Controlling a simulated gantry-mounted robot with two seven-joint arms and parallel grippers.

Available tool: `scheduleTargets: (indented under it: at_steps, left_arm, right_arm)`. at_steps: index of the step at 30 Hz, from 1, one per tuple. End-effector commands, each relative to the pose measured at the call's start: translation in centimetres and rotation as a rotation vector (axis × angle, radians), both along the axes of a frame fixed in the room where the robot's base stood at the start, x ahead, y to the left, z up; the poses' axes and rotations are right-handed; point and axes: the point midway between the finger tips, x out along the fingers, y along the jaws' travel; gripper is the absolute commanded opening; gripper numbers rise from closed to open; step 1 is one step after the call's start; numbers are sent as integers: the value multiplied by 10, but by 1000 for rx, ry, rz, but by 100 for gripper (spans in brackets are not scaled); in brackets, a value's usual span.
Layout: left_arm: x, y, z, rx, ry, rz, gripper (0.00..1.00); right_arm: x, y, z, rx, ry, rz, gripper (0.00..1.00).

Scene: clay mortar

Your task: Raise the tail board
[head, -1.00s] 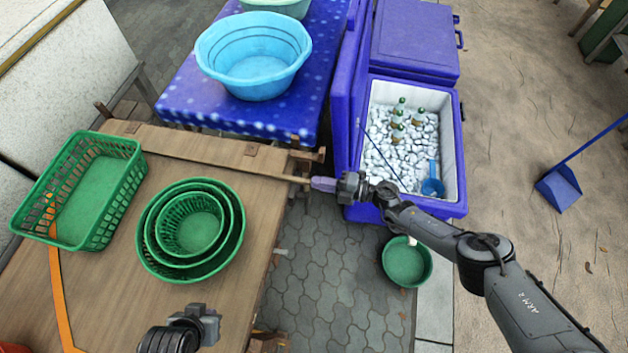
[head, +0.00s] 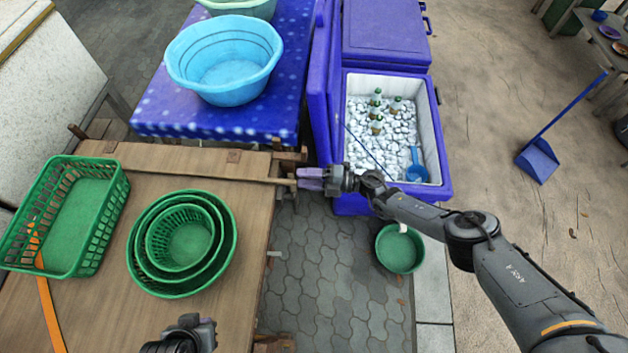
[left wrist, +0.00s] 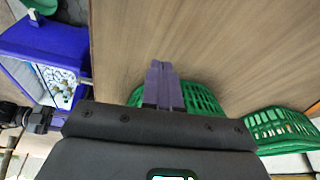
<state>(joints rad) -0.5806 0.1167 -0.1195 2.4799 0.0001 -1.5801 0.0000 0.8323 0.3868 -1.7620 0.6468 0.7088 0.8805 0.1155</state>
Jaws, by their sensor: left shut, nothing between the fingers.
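The tail board (head: 190,162) is a long wooden strip with metal hinges across the far end of the wooden cart bed (head: 215,310). It appears to lie down, roughly level with the bed. My right gripper (head: 299,180) is just off the board's right end, its purple fingers pointing left at it. The fingers look parted; I cannot tell whether they touch the wood. My left gripper is low over the near part of the bed, only partly in the head view (head: 205,326). In the left wrist view its fingers (left wrist: 162,66) are together and empty.
Nested green baskets (head: 183,243) and a rectangular green basket (head: 75,217) stand on the bed. Beyond the board is a blue table with a light blue basin (head: 225,60). A blue cooler (head: 440,115) stands close behind my right gripper. A green basin (head: 400,250) is on the ground.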

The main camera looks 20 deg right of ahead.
Motion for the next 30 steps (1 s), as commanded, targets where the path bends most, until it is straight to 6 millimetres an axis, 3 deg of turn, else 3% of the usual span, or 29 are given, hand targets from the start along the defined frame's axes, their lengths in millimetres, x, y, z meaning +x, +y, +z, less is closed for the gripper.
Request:
scheduleTargets:
  at_steps: [2,30]
  left_arm:
    - [0,0,2,0,0,-1,0]
    - [1,-1,13,-3,-2,0,0]
  right_arm:
    - [3,3,7,11,-8,-5,43]
    - [-24,-64,2,2,-3,-5,43]
